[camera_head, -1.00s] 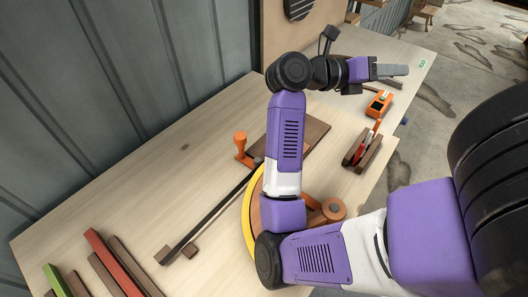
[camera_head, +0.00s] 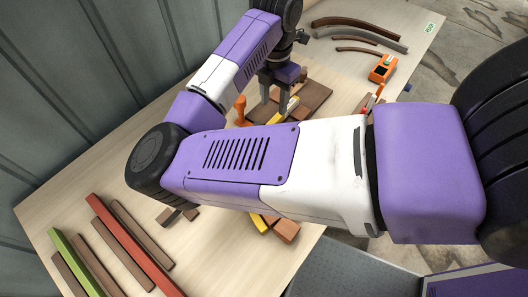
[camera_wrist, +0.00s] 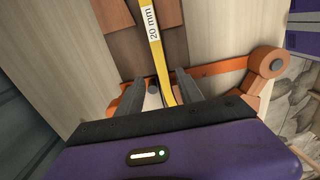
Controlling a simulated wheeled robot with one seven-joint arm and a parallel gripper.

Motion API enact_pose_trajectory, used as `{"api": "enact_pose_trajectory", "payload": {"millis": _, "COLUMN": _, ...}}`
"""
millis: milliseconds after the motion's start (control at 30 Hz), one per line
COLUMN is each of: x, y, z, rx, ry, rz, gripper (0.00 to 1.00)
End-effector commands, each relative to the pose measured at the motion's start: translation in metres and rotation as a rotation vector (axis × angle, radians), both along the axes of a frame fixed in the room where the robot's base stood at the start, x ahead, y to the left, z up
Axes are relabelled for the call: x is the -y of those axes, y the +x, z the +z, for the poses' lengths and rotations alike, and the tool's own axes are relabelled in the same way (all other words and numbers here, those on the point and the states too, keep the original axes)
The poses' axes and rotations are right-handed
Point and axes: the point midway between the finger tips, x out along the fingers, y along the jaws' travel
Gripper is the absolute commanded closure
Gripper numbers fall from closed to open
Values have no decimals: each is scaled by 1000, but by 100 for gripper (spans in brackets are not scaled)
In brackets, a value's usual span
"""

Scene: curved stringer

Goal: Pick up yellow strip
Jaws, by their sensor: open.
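The yellow strip (camera_wrist: 156,50) carries a "20 mm" label and runs down the wrist view between the two fingers of my gripper (camera_wrist: 160,86). The fingers are apart, one on each side of the strip, with visible gaps. In the head view my gripper (camera_head: 276,108) points down over the table at the strip's far end. A short piece of the yellow strip (camera_head: 286,116) shows beside the fingers there. Its near end (camera_head: 259,223) shows below my arm, which hides the middle.
A brown board (camera_head: 313,96) and orange handle (camera_head: 240,109) are near my gripper. Green (camera_head: 75,262) and red (camera_head: 135,245) strips lie at the front left; an orange device (camera_head: 383,68) stands right.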

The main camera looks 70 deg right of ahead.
Motion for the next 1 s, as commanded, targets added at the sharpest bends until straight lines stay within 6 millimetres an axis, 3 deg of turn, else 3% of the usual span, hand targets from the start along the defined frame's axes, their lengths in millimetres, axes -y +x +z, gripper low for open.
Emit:
{"api": "enact_pose_trajectory", "payload": {"millis": 500, "x": -2, "y": -3, "z": -58, "rx": -7, "ry": -3, "rz": 2, "gripper": 56}}
{"api": "enact_pose_trajectory", "payload": {"millis": 833, "x": -2, "y": -3, "z": -68, "rx": -4, "ry": -4, "rz": -1, "gripper": 56}}
{"api": "enact_pose_trajectory", "payload": {"millis": 867, "x": -2, "y": -3, "z": -68, "rx": -4, "ry": -4, "rz": -1, "gripper": 58}}
{"api": "enact_pose_trajectory", "payload": {"millis": 1000, "x": -2, "y": -3, "z": -67, "rx": -4, "ry": -4, "rz": -1, "gripper": 86}}
